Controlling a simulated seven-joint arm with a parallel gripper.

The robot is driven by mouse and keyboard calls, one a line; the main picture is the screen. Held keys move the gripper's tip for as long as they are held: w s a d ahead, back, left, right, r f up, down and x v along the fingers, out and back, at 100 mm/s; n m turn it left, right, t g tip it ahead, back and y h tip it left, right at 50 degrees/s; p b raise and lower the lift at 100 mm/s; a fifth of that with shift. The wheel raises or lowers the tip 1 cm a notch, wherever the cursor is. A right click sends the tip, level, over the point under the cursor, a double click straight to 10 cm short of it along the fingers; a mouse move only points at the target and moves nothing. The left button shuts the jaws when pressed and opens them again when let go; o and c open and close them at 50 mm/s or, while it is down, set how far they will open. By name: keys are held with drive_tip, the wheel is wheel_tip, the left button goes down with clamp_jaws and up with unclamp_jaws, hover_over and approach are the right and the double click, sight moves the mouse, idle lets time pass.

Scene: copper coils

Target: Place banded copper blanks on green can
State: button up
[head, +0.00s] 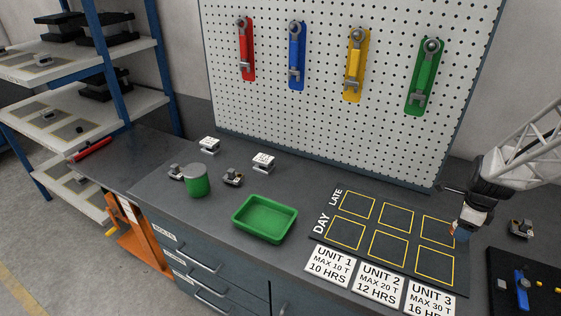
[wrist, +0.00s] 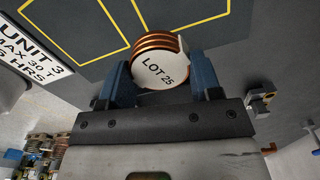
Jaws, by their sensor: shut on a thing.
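My gripper (head: 461,232) is at the right end of the bench, above the right part of the black DAY/LATE board. In the wrist view my gripper (wrist: 163,85) is shut on a round copper blank (wrist: 160,68). Its pale face reads "LOT 25", copper rings show on its side, and a pale strip shows at its right edge; I cannot tell whether this is a band. In the head view the blank is mostly hidden by the fingers. The green can (head: 196,186), with a grey top, stands upright at the left of the bench, far from my gripper. Nothing shows on its top.
A green tray (head: 265,218) sits between can and board (head: 388,234); it looks empty. Small metal stands flank the can (head: 233,178), two with white labels (head: 263,160). UNIT cards (head: 329,265) line the board's front. A pegboard (head: 340,90) rises behind.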

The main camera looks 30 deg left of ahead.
drive_tip(key=s+a+r+n, duration=0.1)
drive_tip(key=a+r+n, duration=0.15)
drive_tip(key=a, duration=1.05)
drive_tip(key=s+a+r+n, duration=0.1)
drive_tip(key=a+n, duration=0.2)
drive_tip(key=a, duration=0.9)
drive_tip(key=s+a+r+n, duration=0.1)
drive_tip(key=a+n, duration=0.1)
drive_tip(key=a, duration=1.1)
drive_tip(key=s+a+r+n, duration=0.2)
drive_tip(key=s+a, duration=0.8)
drive_tip(key=a, duration=0.5)
drive_tip(key=s+a+r+n, duration=0.3)
drive_tip(key=s+a+n, duration=0.2)
drive_tip(key=s+a, duration=0.5)
drive_tip(key=a, duration=0.5)
drive_tip(key=shift+s, duration=0.4)
drive_tip(key=shift+a+f, duration=0.1)
hover_over(195, 169)
drive_tip(key=shift+w+f, duration=0.1)
drive_tip(key=shift+f, duration=0.6)
drive_tip(key=shift+f, duration=1.8)
